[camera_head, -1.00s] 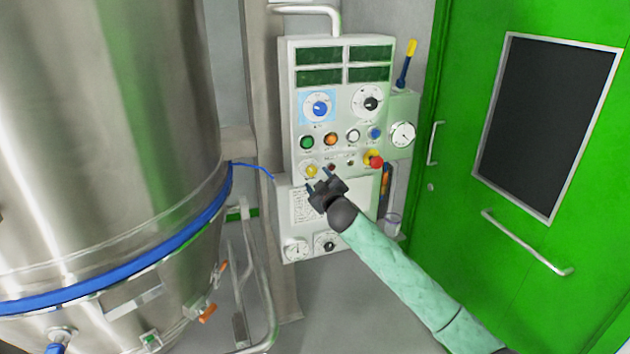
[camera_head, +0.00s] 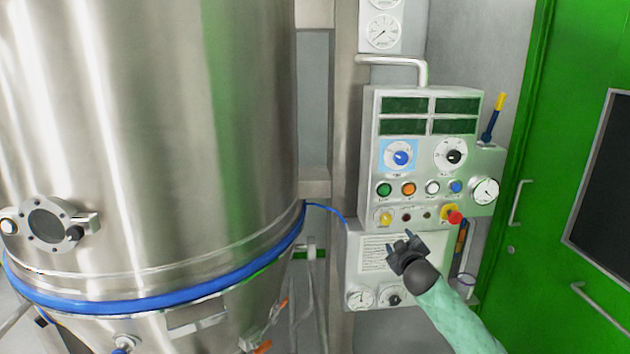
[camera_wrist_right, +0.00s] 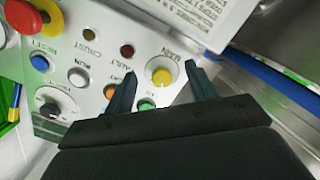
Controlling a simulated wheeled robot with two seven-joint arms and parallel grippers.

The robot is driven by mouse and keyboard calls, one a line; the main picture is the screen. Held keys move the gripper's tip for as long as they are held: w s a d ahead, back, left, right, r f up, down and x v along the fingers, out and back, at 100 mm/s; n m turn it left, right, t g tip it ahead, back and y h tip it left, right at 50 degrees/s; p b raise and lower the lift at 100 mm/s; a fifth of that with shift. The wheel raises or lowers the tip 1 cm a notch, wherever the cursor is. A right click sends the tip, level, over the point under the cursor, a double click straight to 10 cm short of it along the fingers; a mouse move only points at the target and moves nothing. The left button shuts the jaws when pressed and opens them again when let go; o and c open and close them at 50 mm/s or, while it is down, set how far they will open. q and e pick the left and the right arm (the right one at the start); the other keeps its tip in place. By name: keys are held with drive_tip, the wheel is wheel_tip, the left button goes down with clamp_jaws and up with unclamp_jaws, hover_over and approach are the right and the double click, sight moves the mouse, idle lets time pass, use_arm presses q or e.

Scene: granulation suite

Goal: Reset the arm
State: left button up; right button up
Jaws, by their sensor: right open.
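My right gripper (camera_head: 402,242) is open and empty in the head view, in front of the lower part of the control panel (camera_head: 375,110). Its arm wears a pale green sleeve and comes in from the lower right. In the right wrist view the two fingers of the right gripper (camera_wrist_right: 158,92) stand apart, with a yellow knob (camera_wrist_right: 162,74) showing between them. A green button (camera_wrist_right: 146,104) and an orange button (camera_wrist_right: 110,91) are partly hidden by the gripper. I cannot tell whether the fingers touch the panel. My left gripper is not in view.
A large steel vessel (camera_head: 150,120) with a blue band (camera_head: 150,296) fills the left. A red emergency button (camera_head: 455,217) sits on the panel's right side. A blue cable (camera_head: 328,208) runs between vessel and panel. A green door (camera_head: 560,130) stands at right.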

wheel_tip(320, 180, down, 7)
drive_tip(key=d+m+g+h, duration=0.1)
drive_tip(key=d+m+g, duration=0.1)
drive_tip(key=s+a+f+m+g, duration=0.15)
drive_tip(key=s+f, duration=0.35)
drive_tip(key=f, duration=0.6)
drive_tip(key=s+a+f+g, duration=0.1)
drive_tip(key=s+f+g, duration=0.3)
drive_tip(key=f, duration=0.8)
drive_tip(key=s+a+f+m+g, duration=0.1)
drive_tip(key=s+f, duration=0.6)
drive_tip(key=f, duration=0.4)
drive_tip(key=s+a+f+g+y, duration=0.1)
drive_tip(key=s+a+f+g, duration=0.15)
drive_tip(key=s+f, duration=0.65)
drive_tip(key=s+a+f+g+y, duration=0.1)
drive_tip(key=s+a+f, duration=0.2)
drive_tip(key=s+f, duration=0.55)
drive_tip(key=s+a+f+g, duration=0.1)
drive_tip(key=s+f, duration=0.2)
drive_tip(key=s, duration=0.6)
drive_tip(key=s+a+f+m+g, duration=0.1)
drive_tip(key=s+a+f, duration=0.1)
drive_tip(key=s, duration=0.7)
drive_tip(key=s+a+f+g, duration=0.1)
drive_tip(key=s+f, duration=0.2)
drive_tip(key=s, duration=0.5)
drive_tip(key=shift+s+a+f, duration=0.35)
drive_tip(key=shift+s, duration=0.05)
